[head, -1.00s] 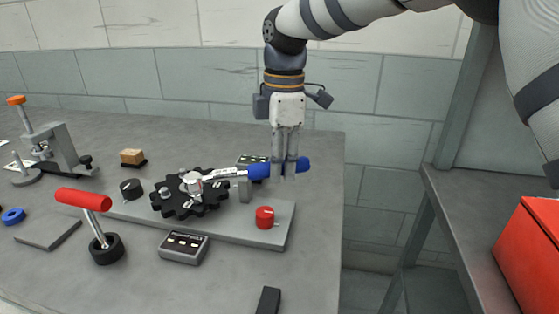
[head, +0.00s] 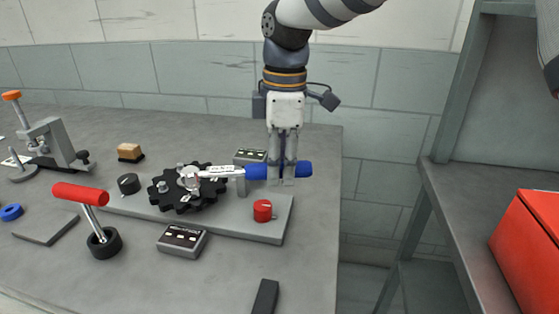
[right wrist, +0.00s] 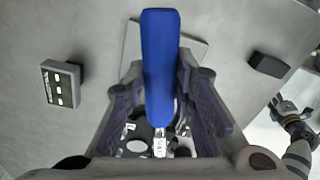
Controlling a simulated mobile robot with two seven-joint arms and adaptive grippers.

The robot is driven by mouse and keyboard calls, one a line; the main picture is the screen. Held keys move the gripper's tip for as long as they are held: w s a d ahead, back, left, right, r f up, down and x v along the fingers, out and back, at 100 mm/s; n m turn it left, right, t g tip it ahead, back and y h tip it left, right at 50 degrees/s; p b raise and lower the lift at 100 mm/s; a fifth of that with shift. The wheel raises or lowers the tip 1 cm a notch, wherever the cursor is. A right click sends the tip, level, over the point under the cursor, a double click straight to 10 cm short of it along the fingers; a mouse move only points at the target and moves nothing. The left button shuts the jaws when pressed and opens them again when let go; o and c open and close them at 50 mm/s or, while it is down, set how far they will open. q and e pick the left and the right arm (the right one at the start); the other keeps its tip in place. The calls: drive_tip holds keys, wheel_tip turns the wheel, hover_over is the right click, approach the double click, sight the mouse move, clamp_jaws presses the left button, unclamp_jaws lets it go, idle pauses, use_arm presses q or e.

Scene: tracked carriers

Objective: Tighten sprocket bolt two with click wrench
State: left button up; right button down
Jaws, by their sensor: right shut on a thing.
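The click wrench has a blue handle (head: 256,172) and a silver shaft (head: 216,172). Its head lies over the black sprocket (head: 183,205), at a bolt on it; the exact seating is hidden. The sprocket sits on a grey base plate (head: 236,227). My right gripper (head: 283,180) points down and is shut on the blue handle. The right wrist view shows the handle (right wrist: 160,60) between its fingers, with the sprocket partly hidden below. A dark jointed part at that view's right edge looks like my left gripper (right wrist: 290,115); its jaws are unclear.
A red knob (head: 262,211) stands on the plate's right end. A grey box (head: 182,240) lies in front, another box (head: 250,156) behind. A red-handled tool (head: 85,194) stands at left, near a clamp fixture (head: 50,143). A dark block (head: 265,297) lies near the front. A red crate (head: 528,245) sits right.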

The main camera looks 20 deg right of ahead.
drive_tip(key=shift+s+a+m, duration=0.25)
drive_tip(key=shift+s+m, duration=0.25)
drive_tip(key=shift+s, duration=0.15)
drive_tip(key=shift+w, duration=0.1)
drive_tip(key=shift+w+d+n, duration=0.15)
drive_tip(key=shift+w+n, duration=0.15)
